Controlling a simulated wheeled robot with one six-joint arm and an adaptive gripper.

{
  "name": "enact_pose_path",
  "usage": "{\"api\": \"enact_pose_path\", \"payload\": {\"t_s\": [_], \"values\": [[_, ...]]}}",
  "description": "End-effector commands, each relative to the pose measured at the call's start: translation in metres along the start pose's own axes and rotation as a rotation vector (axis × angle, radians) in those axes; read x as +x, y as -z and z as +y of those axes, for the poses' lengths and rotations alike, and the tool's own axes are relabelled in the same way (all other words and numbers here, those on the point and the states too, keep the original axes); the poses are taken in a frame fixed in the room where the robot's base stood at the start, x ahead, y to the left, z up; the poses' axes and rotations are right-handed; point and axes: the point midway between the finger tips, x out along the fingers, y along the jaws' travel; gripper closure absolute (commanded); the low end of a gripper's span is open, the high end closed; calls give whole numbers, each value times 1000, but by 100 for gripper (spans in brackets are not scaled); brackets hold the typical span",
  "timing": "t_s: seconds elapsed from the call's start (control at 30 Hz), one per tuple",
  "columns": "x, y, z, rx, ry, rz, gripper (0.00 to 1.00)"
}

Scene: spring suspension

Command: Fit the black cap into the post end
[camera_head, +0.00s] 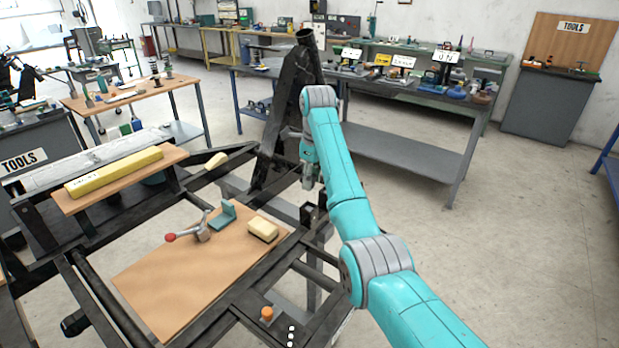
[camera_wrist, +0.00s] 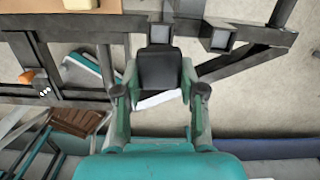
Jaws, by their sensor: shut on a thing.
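The black cap (camera_wrist: 160,69) is between the two fingers of my gripper (camera_wrist: 159,78) in the wrist view. A strip of white shows at its lower edge. Just beyond the cap is an open square post end (camera_wrist: 160,33), in line with it in the picture. I cannot tell how much gap lies between them. A second open square tube end (camera_wrist: 220,39) is to the right. In the head view my gripper (camera_head: 309,178) hangs down over the dark frame, above a post end (camera_head: 308,212); the cap cannot be made out there.
The black frame (camera_head: 287,285) bears a wooden board (camera_head: 165,290) with a cream block (camera_head: 263,229), a teal bracket (camera_head: 222,215) and a red-ended tool (camera_head: 200,232). An orange knob (camera_head: 267,313) is at the front. A tall dark upright (camera_head: 290,110) stands behind my gripper. The floor at right is clear.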

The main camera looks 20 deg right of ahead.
Motion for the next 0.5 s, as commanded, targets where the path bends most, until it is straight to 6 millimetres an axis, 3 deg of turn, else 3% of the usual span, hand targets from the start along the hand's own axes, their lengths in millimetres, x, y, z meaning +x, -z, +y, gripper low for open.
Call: {"api": "enact_pose_path", "payload": {"t_s": [0.2, 0.5], "values": [[0, 1, 0, 98, 8, -15, 100], [0, 1, 0, 104, 8, -15, 100]]}}
